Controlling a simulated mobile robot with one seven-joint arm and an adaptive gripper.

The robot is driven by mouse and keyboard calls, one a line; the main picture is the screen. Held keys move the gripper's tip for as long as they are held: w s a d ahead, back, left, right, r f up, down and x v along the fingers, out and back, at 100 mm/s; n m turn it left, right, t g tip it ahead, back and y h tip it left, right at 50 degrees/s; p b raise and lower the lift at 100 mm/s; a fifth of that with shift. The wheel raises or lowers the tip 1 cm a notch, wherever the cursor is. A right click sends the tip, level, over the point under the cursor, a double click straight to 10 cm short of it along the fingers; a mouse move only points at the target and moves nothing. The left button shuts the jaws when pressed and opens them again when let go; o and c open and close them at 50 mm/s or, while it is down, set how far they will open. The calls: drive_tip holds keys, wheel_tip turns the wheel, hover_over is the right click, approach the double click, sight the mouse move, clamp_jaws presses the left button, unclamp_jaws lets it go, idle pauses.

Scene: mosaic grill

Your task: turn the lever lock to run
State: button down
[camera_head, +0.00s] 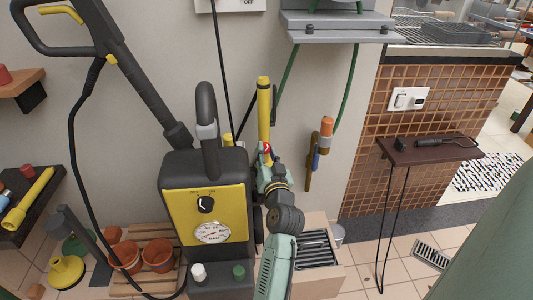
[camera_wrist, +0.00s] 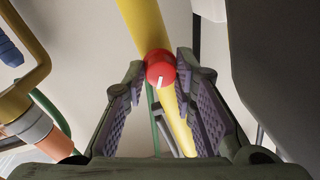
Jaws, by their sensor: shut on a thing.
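The lever lock looks to be a small red round knob (camera_wrist: 160,66) with a white mark, set on a yellow tube (camera_wrist: 143,22). The white mark points down and slightly left in the wrist view. My gripper (camera_wrist: 161,76) has its two padded fingertips on either side of the knob and is shut on it. In the head view the knob (camera_head: 266,148) shows as a small red patch at my gripper (camera_head: 266,158), low on the upright yellow tube (camera_head: 264,105). Any run label is not readable.
A pressure washer (camera_head: 205,215) with a yellow dial panel stands just left of my arm. An orange-tipped tool (camera_head: 326,127) hangs on the wall to the right. A dark shelf (camera_head: 430,152) and green hose (camera_head: 347,92) are further right. Pots (camera_head: 158,256) sit at lower left.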

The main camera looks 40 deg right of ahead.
idle(0.3)
drive_tip(key=c, duration=1.3)
unclamp_jaws()
drive_tip(key=shift+s, duration=0.1)
drive_tip(key=v, duration=1.2)
